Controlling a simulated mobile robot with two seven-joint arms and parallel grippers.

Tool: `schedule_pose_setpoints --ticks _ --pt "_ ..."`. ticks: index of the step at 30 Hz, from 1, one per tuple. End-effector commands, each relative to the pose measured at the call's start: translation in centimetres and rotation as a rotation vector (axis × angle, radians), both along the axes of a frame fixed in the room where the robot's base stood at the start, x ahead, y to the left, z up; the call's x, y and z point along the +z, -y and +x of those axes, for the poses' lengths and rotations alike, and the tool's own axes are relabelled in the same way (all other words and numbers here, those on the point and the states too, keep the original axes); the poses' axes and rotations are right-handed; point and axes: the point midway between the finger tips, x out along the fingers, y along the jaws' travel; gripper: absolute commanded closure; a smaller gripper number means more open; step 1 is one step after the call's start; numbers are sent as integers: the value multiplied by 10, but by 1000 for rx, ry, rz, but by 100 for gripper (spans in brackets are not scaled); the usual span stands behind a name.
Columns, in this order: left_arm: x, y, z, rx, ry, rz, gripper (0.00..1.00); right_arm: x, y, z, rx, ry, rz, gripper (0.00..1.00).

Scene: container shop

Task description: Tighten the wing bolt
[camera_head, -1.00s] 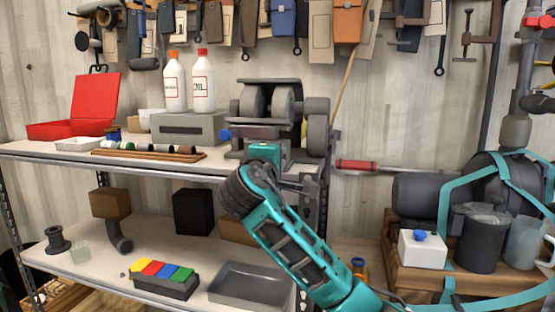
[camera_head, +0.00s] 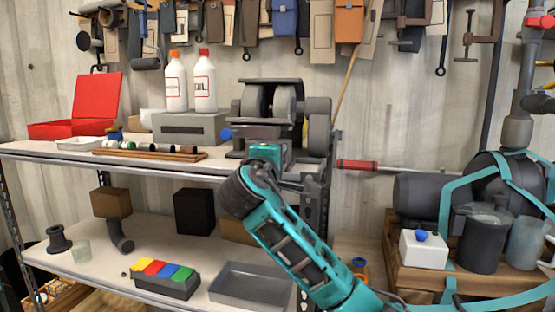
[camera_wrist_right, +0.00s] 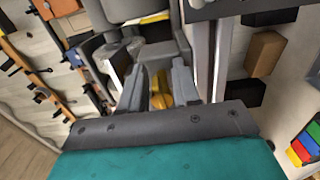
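A yellow part (camera_wrist_right: 160,90), which looks like the wing bolt, sits between the two fingers of my right gripper (camera_wrist_right: 159,72) in the right wrist view. The fingers lie close on either side of it; whether they press on it I cannot tell. In the head view a sliver of yellow (camera_head: 304,128) shows on the right of the grey bench grinder (camera_head: 283,103). My right arm reaches up to the front of the grinder there and its fingertips are hidden. My left gripper is not in view.
The grinder stands on the upper shelf (camera_head: 62,154), beside a grey box (camera_head: 188,128) with two bottles on it. A red case (camera_head: 95,100) is at the left. A white block with a blue knob (camera_head: 421,236) stands at the right. The lower shelf holds a grey tray (camera_head: 250,287).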

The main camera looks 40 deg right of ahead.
Motion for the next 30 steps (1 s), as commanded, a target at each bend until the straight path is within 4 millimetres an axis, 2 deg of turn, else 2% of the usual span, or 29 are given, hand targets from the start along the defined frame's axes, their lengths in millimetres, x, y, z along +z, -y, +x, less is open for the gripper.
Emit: schedule_pose_setpoints --ticks 5,12,18,24,30 --pt "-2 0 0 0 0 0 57 -1 -17 -13 4 1 1 68" --pt "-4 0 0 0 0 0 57 -1 -58 -48 7 2 3 68" --pt "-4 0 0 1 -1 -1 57 0 -86 -71 6 0 3 68" --pt "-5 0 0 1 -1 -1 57 0 -98 -82 4 -1 1 68" --pt "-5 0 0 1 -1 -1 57 0 -99 -83 3 0 0 68"
